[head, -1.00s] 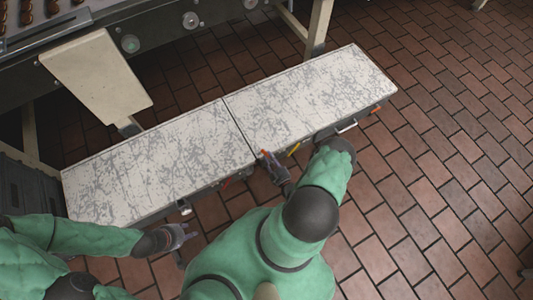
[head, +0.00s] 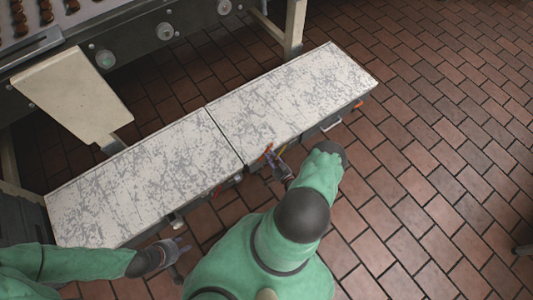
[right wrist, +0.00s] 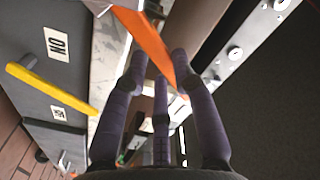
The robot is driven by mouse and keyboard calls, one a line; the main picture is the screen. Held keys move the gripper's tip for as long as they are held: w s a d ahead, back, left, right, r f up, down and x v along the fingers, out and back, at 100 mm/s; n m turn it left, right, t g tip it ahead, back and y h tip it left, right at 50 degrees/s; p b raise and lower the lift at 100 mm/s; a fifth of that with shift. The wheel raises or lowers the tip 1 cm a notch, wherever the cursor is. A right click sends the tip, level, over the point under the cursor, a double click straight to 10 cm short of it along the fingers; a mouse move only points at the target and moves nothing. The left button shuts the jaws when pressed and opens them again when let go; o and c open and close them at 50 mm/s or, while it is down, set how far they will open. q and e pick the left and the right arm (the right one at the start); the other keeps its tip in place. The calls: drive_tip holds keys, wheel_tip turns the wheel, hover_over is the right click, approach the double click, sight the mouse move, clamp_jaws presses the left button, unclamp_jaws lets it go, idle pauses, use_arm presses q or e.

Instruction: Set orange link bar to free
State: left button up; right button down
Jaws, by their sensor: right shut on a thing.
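The orange link bar (right wrist: 148,42) runs diagonally through the right wrist view, its lower end between the purple fingers. My right gripper (right wrist: 160,72) is shut on it; the exact contact is partly hidden by the fingers. In the head view an orange tip (head: 267,152) shows at my right gripper (head: 275,157), at the front edge near the seam between the two table sections. My left gripper (head: 182,257) is empty, fingers apart, in front of the left section.
The left (head: 150,175) and right (head: 290,105) speckled table sections are bare on top. A yellow handle (right wrist: 45,88) sticks out from a grey labelled panel in the right wrist view. A machine with a beige chute (head: 75,95) stands behind. Brick floor lies open at right.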

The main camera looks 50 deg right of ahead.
drive_tip(key=shift+s+d+f+m, duration=0.1)
drive_tip(key=shift+d+f+m, duration=0.3)
drive_tip(key=shift+f+m, duration=0.65)
drive_tip(key=shift+s+d+f+m, duration=0.1)
drive_tip(key=shift+d+f+m, duration=0.3)
drive_tip(key=shift+m, duration=1.2)
drive_tip(key=shift+s+d+f+m, duration=0.1)
drive_tip(key=shift+d+f+m, duration=0.3)
drive_tip(key=shift+f+m, duration=0.65)
drive_tip(key=shift+r+m, duration=0.25)
drive_tip(key=shift+m, duration=0.15)
drive_tip(key=c, duration=1)
unclamp_jaws()
drive_tip(key=v, duration=1.2)
